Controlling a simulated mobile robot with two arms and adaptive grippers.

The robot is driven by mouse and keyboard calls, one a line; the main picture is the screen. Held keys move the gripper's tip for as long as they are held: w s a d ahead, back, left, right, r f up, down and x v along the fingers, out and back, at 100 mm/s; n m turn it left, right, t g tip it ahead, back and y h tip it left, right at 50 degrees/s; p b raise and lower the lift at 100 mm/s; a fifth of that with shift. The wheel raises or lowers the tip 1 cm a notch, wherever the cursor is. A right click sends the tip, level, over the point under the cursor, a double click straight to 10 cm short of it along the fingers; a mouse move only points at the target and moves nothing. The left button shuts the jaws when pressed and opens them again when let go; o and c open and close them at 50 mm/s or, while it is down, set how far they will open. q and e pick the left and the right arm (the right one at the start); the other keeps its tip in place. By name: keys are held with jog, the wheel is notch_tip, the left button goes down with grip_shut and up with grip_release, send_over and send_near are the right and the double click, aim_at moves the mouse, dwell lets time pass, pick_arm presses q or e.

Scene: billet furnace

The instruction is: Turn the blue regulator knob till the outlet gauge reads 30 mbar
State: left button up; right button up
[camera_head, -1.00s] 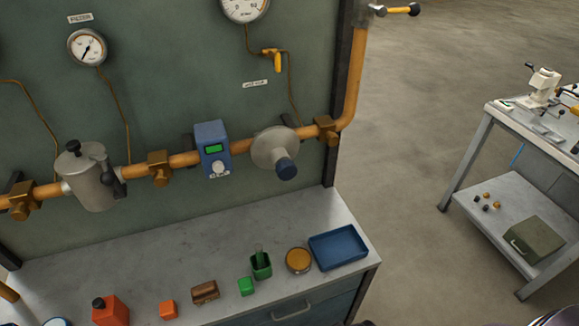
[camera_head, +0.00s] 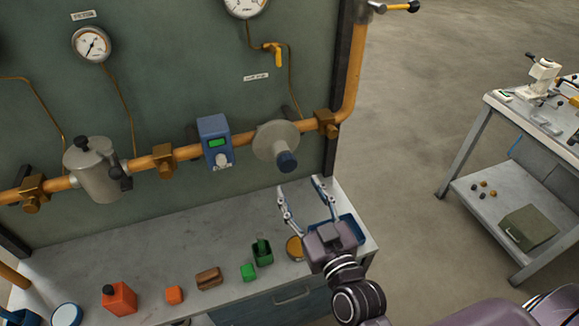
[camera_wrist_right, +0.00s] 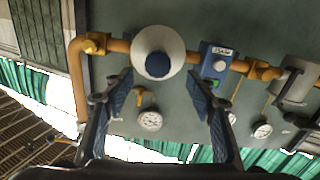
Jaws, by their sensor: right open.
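The blue regulator knob (camera_head: 287,161) sits on the front of a round grey regulator body (camera_head: 270,142) on the orange pipe. It also shows in the right wrist view (camera_wrist_right: 158,65), ahead of the fingers. My right gripper (camera_head: 298,187) is open and empty, just below the knob and apart from it. In the right wrist view its two fingers (camera_wrist_right: 160,80) stand wide on either side. A white gauge (camera_head: 246,4) above the regulator is cut off by the top edge. It shows small in the right wrist view (camera_wrist_right: 150,120); its reading is not legible. My left gripper is not in view.
A blue box with a green display (camera_head: 214,142) is on the pipe left of the regulator. A yellow-handled valve (camera_head: 275,55) hangs above.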

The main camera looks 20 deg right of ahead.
aim_at(289, 166)
jog(key=w+p, duration=0.1)
jog(key=w, duration=0.1)
jog(key=w+p, duration=0.1)
jog(key=w, duration=0.4)
jog(key=shift+r+p, duration=0.25)
jog(key=shift+p, duration=0.15)
jog(key=shift+w+f, duration=0.1)
jog(key=shift+w, duration=0.35)
jog(key=c, duration=1.1)
jog(key=shift+m, duration=0.5)
